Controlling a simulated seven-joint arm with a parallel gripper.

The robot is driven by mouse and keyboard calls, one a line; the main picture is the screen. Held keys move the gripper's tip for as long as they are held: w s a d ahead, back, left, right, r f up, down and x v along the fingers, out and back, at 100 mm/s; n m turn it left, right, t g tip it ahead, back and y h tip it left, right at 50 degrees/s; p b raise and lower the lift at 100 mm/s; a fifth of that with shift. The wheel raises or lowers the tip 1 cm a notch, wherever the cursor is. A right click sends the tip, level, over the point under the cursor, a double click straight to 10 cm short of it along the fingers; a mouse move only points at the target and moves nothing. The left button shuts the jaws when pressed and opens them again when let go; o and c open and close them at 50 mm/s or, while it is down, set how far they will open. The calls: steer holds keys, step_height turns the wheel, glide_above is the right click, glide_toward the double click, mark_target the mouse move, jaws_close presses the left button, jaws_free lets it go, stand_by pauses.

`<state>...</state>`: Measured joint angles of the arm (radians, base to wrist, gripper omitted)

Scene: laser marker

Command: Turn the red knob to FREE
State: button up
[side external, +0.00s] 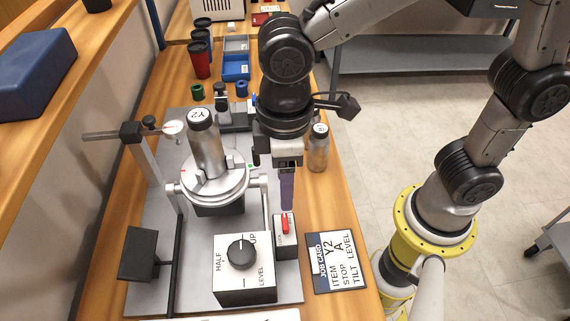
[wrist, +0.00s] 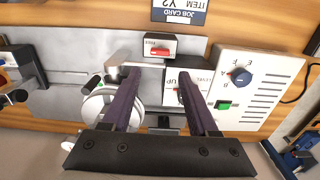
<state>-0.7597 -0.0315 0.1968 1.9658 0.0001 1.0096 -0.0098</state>
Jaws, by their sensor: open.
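The red knob (side external: 284,223) is a small bar on the top of a little box with a pale face (side external: 290,240), at the front right of the grey plate. In the wrist view the red knob (wrist: 160,52) lies beyond the fingertips, and a small label that seems to read FREE is beside it. The mark it points to is too small to tell. My gripper (side external: 287,208) points down just above the knob in the side view. In the wrist view my gripper (wrist: 159,72) has its two dark purple fingers wide apart, with nothing between them.
A box with a black dial (side external: 240,252) marked HALF, UP and LEVEL stands left of the knob box. A bottle marked Y2 (side external: 205,145) stands on a round tilting stage (side external: 212,185) behind it. A job card (side external: 336,262) lies to the right. A bottle (side external: 318,150) stands behind.

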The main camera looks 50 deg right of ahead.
steer(key=shift+r, duration=1.75)
step_height(320, 180, up, 7)
